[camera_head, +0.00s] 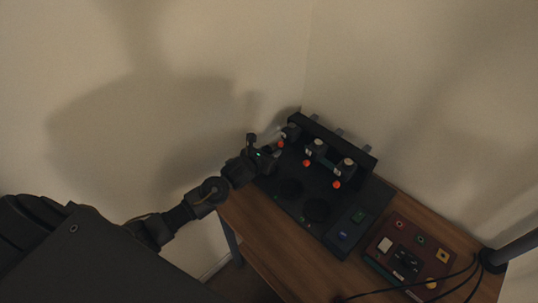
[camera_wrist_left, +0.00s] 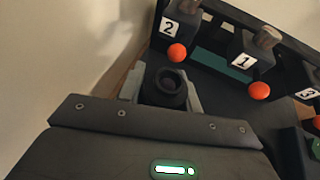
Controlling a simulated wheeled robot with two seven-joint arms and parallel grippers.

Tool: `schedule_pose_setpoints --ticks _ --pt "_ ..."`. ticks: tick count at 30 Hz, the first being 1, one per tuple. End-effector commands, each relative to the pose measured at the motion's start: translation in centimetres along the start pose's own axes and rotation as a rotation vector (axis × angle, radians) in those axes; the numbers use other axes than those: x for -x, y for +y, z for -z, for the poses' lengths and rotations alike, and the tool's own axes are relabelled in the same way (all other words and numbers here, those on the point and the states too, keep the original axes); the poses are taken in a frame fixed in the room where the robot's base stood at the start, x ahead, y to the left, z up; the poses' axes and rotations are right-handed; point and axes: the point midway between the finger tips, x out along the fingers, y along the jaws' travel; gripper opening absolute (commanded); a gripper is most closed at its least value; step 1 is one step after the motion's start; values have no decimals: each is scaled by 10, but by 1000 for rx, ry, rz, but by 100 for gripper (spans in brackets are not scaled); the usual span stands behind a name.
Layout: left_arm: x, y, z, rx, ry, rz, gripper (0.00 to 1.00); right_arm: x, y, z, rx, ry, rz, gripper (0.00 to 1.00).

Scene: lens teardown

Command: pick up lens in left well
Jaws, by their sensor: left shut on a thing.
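The lens (camera_wrist_left: 168,84) is a short black cylinder with a dark round opening, seen in the left wrist view. It sits between the two grey fingers of my left gripper (camera_wrist_left: 166,90), which are shut on it. In the head view my left gripper (camera_head: 270,158) is over the left end of the dark board (camera_head: 325,232), and its hand hides the left well. I cannot tell whether the lens is clear of the well. Two dark round wells (camera_head: 317,209) show to the right of the gripper. My right gripper is not in view.
Behind the wells stands a black rack (camera_head: 340,140) with three numbered units, each with an orange ball (camera_wrist_left: 177,53). The unit labelled 2 (camera_wrist_left: 170,27) is close to the gripper. A dark red box (camera_head: 410,252) and cables lie at right on the wooden table (camera_head: 262,240).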

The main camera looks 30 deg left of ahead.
Motion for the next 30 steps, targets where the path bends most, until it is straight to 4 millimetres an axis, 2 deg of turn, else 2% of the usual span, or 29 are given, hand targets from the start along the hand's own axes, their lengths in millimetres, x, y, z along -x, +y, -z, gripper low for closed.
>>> schedule_pose_setpoints --ticks 5,9,15,21,30 --pt "36 -12 -21 0 -6 3 7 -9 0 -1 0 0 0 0" --pt "68 -26 -20 3 -4 4 7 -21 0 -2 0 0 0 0" --pt "104 -41 -23 6 -2 3 7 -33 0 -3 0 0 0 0" --pt "122 -48 -26 5 -2 0 7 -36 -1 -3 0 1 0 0" --pt "126 -51 -34 4 -3 1 7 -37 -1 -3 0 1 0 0"
